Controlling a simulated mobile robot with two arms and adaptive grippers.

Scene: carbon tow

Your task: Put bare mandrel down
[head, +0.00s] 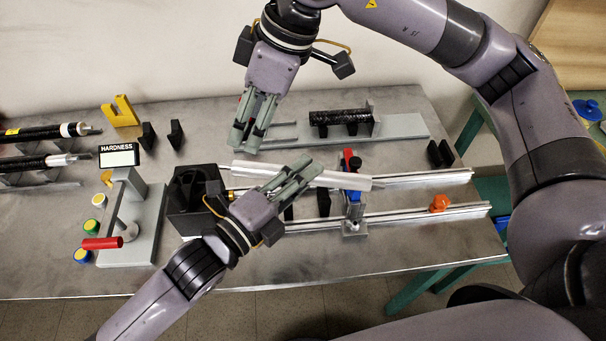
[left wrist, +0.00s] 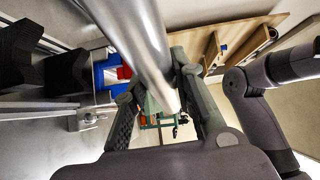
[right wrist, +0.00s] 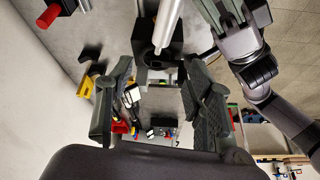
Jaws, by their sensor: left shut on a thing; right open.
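The bare mandrel (head: 345,180) is a smooth silver-white bar. It lies almost level across the picture above the rails of the winding rig (head: 440,178). My left gripper (head: 311,168) is shut around it, right of its middle. It shows as a thick silver cylinder in the left wrist view (left wrist: 143,40) and at the top of the right wrist view (right wrist: 170,22). Its left end is near the black headstock (head: 193,222); I cannot tell whether they touch. My right gripper (head: 248,140) is open and empty, behind the mandrel's left end.
A black wrapped tube (head: 340,116) rests on a grey stand (head: 405,126) at the back. A red-and-blue carriage (head: 354,195) and an orange part (head: 439,203) sit on the rig. The hardness tester (head: 147,220) and black rods (head: 30,163) are at left. The front table strip is clear.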

